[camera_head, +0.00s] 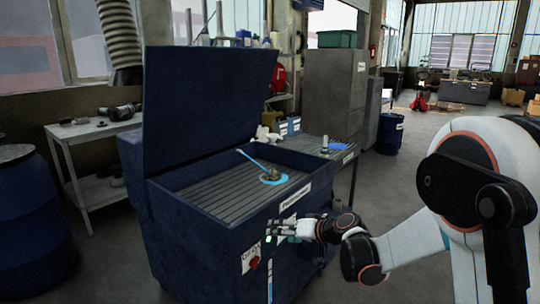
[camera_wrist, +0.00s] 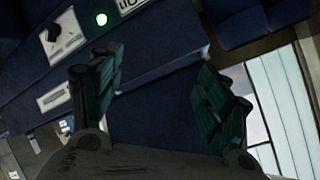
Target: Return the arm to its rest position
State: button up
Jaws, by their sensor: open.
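My gripper (camera_head: 273,232) is in front of the dark blue parts washer (camera_head: 207,238), near its front panel, on the end of my outstretched white arm (camera_head: 412,244). In the wrist view my gripper's two green-padded fingers (camera_wrist: 152,70) are spread apart with nothing between them. The washer's blue panel lies beyond them, with a lit green light (camera_wrist: 101,19) and a black knob (camera_wrist: 54,33) at the upper left. I cannot tell the exact gap between the fingers and the panel.
The washer's lid (camera_head: 205,105) stands open. A small metal part (camera_head: 272,174) lies in a light blue ring on its slatted top. A workbench (camera_head: 90,130) and blue barrel (camera_head: 30,225) are at left. Open floor lies beyond, toward a far blue barrel (camera_head: 391,131).

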jog(key=s+d+r+g+h, duration=0.1)
jog(key=s+d+r+h, duration=0.15)
jog(key=s+r, duration=0.45)
jog(key=s+d+r+h, duration=0.2)
jog(key=s+d, duration=0.2)
jog(key=s, duration=0.7)
jog(key=s+d+f+h, duration=0.1)
jog(key=s+d, duration=0.3)
jog(key=s, duration=0.5)
jog(key=s+d+m+h, duration=0.1)
jog(key=s+d+h, duration=0.2)
jog(key=s, duration=0.7)
jog(key=shift+d+f, duration=0.35)
jog(key=shift+d, duration=0.7)
